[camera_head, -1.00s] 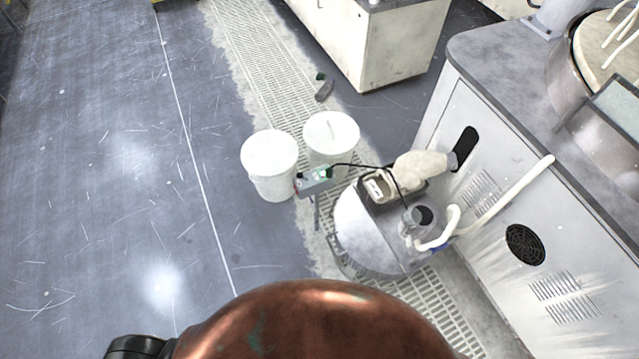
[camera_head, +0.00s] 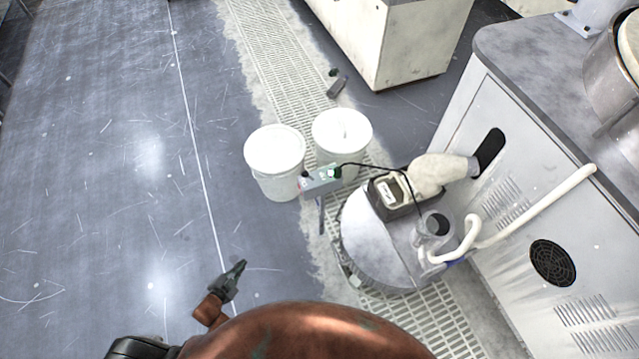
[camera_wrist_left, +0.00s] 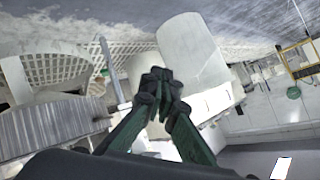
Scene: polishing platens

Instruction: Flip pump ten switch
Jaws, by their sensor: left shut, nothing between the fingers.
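A small grey switch box (camera_head: 320,180) with a green part and a reddish spot stands on a thin post beside the round grey tank (camera_head: 375,245) in the head view. A black cable runs from it to the tank top. No label is readable, and the switch lever is too small to make out. My left gripper (camera_head: 240,266) is below and left of the box, well apart from it, over the dark floor. Its fingers are together and empty. In the left wrist view the closed fingertips (camera_wrist_left: 160,78) show in front of a white cylinder. My right gripper is not seen.
Two white lidded buckets (camera_head: 275,150) (camera_head: 342,133) stand behind the box. A grey cabinet (camera_head: 520,190) with a white hose (camera_head: 540,205) is at the right. A drain grate (camera_head: 270,60) runs along the floor. The floor at the left is clear.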

